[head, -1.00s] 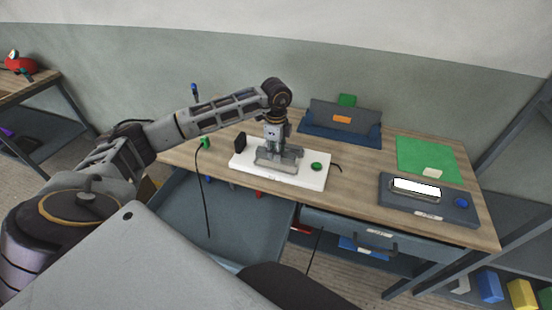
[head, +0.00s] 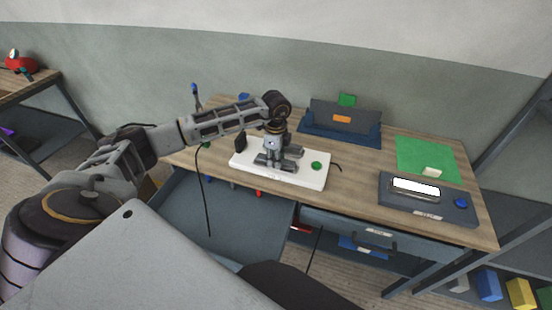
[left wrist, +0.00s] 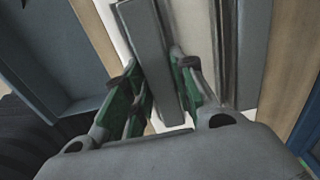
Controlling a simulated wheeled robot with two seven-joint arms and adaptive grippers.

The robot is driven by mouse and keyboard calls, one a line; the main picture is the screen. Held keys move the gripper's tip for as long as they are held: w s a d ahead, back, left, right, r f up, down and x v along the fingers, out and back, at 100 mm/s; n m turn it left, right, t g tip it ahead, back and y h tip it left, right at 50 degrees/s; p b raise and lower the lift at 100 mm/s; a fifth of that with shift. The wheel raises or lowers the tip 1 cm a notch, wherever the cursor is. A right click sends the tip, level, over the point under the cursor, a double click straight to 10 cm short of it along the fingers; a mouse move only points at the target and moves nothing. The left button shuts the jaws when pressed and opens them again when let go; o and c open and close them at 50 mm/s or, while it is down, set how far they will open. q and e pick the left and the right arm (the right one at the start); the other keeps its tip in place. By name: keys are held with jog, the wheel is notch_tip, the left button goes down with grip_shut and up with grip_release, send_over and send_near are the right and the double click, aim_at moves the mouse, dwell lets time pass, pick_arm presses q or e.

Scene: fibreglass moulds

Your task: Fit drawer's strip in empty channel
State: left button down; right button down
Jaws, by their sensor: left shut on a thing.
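My left gripper (head: 272,160) points down over the white board (head: 240,168) on the bench. In the left wrist view its green-padded fingers (left wrist: 158,98) are shut on a grey strip (left wrist: 150,45), with the white board below. A grey mould piece (head: 292,152) stands on the board beside the gripper, and a long grey piece (left wrist: 226,45) runs right of the strip in the left wrist view. The gripper hides much of the mould, so I cannot tell whether the strip touches a channel. The left drawer (head: 215,225) is pulled open. My right gripper is out of view.
A green button (head: 316,165) sits on the board's right. A dark blue holder (head: 335,133) stands behind, with a green mat (head: 427,157) and a grey tray (head: 455,211) to the right.

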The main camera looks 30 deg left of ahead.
pick_arm(q)
jog(key=shift+f, duration=0.1)
jog(key=c, duration=1.2)
grip_release()
jog(key=shift+o, duration=0.2)
jog(key=shift+r, duration=0.2)
notch_tip(320, 180, up, 12)
jog(key=b, duration=0.1)
